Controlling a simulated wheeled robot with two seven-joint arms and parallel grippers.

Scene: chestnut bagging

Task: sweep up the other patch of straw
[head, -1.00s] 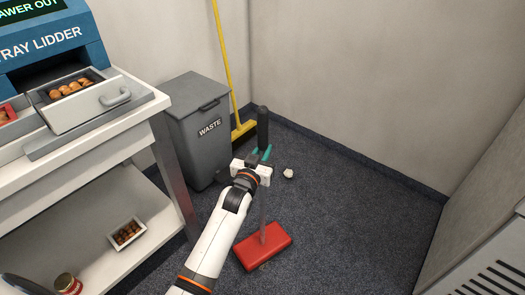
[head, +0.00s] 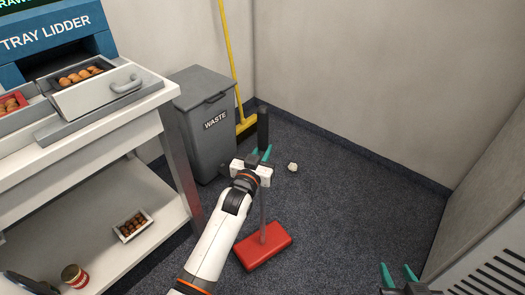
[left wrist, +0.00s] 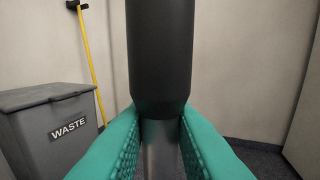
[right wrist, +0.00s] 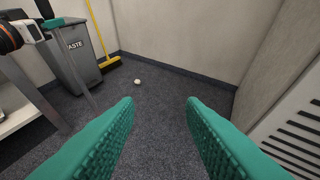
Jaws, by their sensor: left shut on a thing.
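My left gripper (head: 259,158) is shut on the shaft of an upright sweeper, just below its black handle (head: 263,128). The sweeper has a flat red head (head: 264,246) resting on or just above the floor. In the left wrist view, the green finger pads close around the shaft under the handle (left wrist: 161,55). My right gripper (head: 399,272) is open and empty at the lower right. In the right wrist view, its fingers (right wrist: 160,105) are spread over bare floor. I see no straw in these frames. The floor beneath the left arm is hidden.
A grey waste bin (head: 206,150) stands beside the white bench (head: 140,105), with a yellow broom (head: 229,60) behind it. A crumpled white scrap (head: 292,167) lies on the dark carpet. A vented grey unit (head: 490,262) bounds the right side.

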